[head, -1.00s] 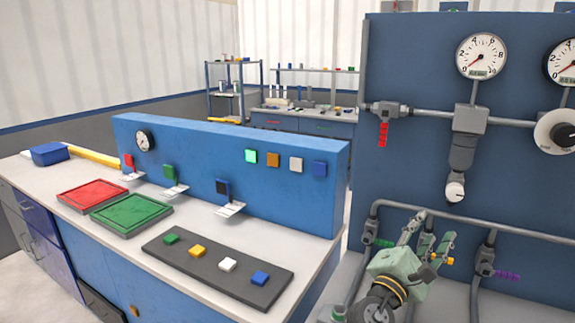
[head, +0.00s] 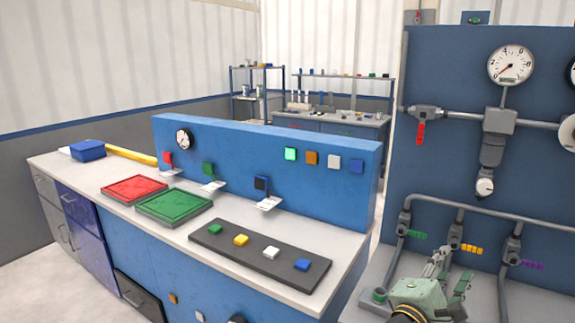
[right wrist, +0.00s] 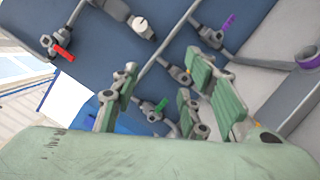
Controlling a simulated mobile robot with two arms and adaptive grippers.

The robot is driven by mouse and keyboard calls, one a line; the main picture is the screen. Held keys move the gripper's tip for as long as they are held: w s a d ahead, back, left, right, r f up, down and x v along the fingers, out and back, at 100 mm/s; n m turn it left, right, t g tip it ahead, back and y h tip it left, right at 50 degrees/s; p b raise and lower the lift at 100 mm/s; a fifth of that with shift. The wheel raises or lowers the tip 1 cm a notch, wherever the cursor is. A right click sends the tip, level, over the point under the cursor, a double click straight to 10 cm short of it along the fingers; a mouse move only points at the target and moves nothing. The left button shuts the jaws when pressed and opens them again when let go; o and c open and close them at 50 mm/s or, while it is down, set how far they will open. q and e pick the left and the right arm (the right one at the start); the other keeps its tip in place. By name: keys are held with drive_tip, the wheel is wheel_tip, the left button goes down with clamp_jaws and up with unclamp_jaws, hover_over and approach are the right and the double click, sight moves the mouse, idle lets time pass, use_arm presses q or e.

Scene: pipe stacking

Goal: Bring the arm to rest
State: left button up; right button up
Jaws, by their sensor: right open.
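My right gripper (head: 449,278) shows at the lower right of the head view, in front of the blue pipe panel (head: 428,155). Its green fingers stand apart with nothing between them. In the right wrist view my right gripper (right wrist: 165,100) is also open and empty, with pipes and valves beyond it. My left gripper is not in view.
The panel carries a gauge (head: 511,65), grey pipes, and red (head: 421,133), green (head: 417,234), orange (head: 472,249) and purple (head: 532,265) valve handles. To the left, a bench (head: 75,176) bears a red tray (head: 134,188), a green tray (head: 174,205) and a dark button board (head: 322,271).

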drive_tip(key=s+a+f+m+g+y, duration=0.1)
drive_tip(key=s+f+m+g+y, duration=0.15)
drive_tip(key=s+f, duration=0.55)
drive_tip(key=s+a+f+m+g+y, duration=0.15)
drive_tip(key=s+f+m+y, duration=0.25)
drive_tip(key=f, duration=0.7)
drive_tip(key=s+a+f+m+g+y, duration=0.2)
drive_tip(key=s+a+f+y, duration=0.15)
drive_tip(key=s, duration=0.35)
drive_tip(key=s+a+f+m+g+y, duration=0.2)
drive_tip(key=s+a, duration=0.2)
drive_tip(key=s, duration=0.3)
drive_tip(key=s+a+f+m+g+y, duration=0.2)
drive_tip(key=s+a+f, duration=0.15)
drive_tip(key=s, duration=0.35)
wheel_tip(320, 180, down, 25)
drive_tip(key=s, duration=0.1)
drive_tip(key=s+d+f+g, duration=0.2)
drive_tip(key=s+d+f, duration=0.1)
drive_tip(key=s+f, duration=1.4)
drive_tip(key=shift+s, duration=0.2)
